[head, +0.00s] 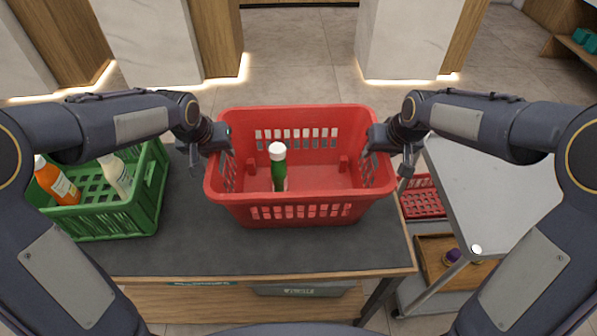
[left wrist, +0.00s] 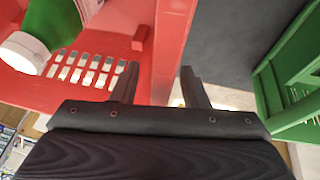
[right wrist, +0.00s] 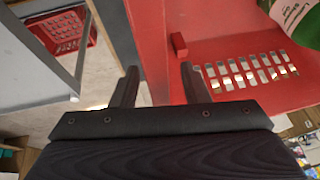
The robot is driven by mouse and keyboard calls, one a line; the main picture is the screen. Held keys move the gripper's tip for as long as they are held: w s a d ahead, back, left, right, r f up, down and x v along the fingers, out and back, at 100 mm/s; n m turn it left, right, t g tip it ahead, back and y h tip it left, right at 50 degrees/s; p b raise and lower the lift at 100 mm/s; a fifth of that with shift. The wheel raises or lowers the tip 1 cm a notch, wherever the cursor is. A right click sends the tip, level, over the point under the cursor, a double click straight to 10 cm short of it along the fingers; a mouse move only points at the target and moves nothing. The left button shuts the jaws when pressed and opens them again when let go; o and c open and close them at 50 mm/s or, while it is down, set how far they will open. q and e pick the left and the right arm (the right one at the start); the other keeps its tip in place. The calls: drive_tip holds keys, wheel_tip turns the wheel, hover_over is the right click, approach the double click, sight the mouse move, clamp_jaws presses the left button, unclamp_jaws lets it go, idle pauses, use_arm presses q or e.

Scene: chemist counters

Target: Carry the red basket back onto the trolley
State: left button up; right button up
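The red basket (head: 300,214) stands upright on the dark counter (head: 250,250). A green bottle with a white cap (head: 279,172) stands inside it and also shows in the left wrist view (left wrist: 35,30). The grey trolley (head: 485,175) is at the right, its top bare. My left gripper (head: 213,150) is at the basket's left side. Its open fingers (left wrist: 158,85) straddle the side wall, with a gap showing. My right gripper (head: 388,150) is at the right side, its open fingers (right wrist: 158,85) likewise on either side of the wall.
A green crate (head: 120,215) with an orange bottle (head: 57,180) and a white bottle (head: 115,176) stands left on the counter. The trolley's lower levels hold another red basket (head: 422,203) and a wooden tray (head: 434,262). A gap separates counter and trolley.

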use_arm(q)
clamp_jaws()
use_arm(e)
clamp_jaws()
use_arm(q)
drive_tip(key=shift+r, duration=0.1)
use_arm(e)
drive_tip(key=shift+r, duration=0.15)
